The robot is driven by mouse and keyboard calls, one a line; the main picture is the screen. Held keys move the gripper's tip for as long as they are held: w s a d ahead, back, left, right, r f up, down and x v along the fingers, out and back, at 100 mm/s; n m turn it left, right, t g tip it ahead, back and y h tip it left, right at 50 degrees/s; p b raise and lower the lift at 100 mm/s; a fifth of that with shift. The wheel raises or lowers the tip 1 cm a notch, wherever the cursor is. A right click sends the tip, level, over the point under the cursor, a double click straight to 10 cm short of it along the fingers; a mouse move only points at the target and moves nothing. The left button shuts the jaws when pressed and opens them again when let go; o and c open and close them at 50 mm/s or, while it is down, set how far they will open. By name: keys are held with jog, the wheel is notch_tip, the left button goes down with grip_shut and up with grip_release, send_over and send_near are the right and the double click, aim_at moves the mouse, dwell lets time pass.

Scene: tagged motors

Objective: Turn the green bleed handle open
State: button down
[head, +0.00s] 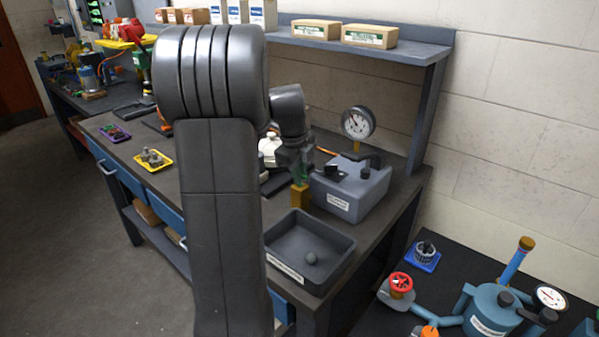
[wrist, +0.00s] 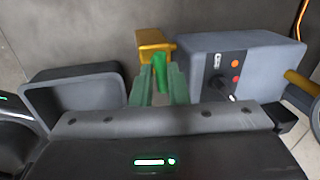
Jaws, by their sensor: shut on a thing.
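The green bleed handle (wrist: 159,70) stands at a brass block (wrist: 150,48) beside a grey unit. My gripper (wrist: 158,82) is shut on the handle, with one finger on each side of it. In the head view my gripper (head: 303,168) reaches down just above the brass block (head: 299,198), at the left of the grey unit (head: 352,190). My arm and fingers hide most of the handle there. The unit carries a round gauge (head: 358,123), and its panel with a black knob (wrist: 218,88) faces the wrist camera.
A dark open tray (head: 310,248) with a small round thing in it sits at the bench's near end, close to the brass block. A yellow tray (head: 154,160) of parts lies farther left. A shelf (head: 350,48) with boxes runs behind. Blue pump equipment (head: 490,308) stands at lower right.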

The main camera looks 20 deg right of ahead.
jog(key=n, duration=0.4)
jog(key=shift+d+r+n+t+y+p, duration=0.1)
jog(key=shift+d+n+t+y+p, duration=0.05)
jog(key=shift+n+t+y+p, duration=0.2)
jog(key=n+p, duration=0.1)
jog(key=n, duration=0.3)
jog(key=shift+d+n+y+p, duration=0.1)
jog(key=shift+n+y+p, duration=0.15)
jog(key=shift+y+p, duration=0.1)
jog(key=n+p, duration=0.1)
jog(key=n, duration=0.3)
jog(key=shift+w+d+y, duration=0.1)
jog(key=shift+y, duration=0.3)
jog(key=shift+n+y+p, duration=0.3)
jog(key=shift+n+p, duration=0.4)
jog(key=shift+n, duration=1.4)
jog(key=c, duration=1.4)
grip_release()
jog(key=shift+c, duration=0.2)
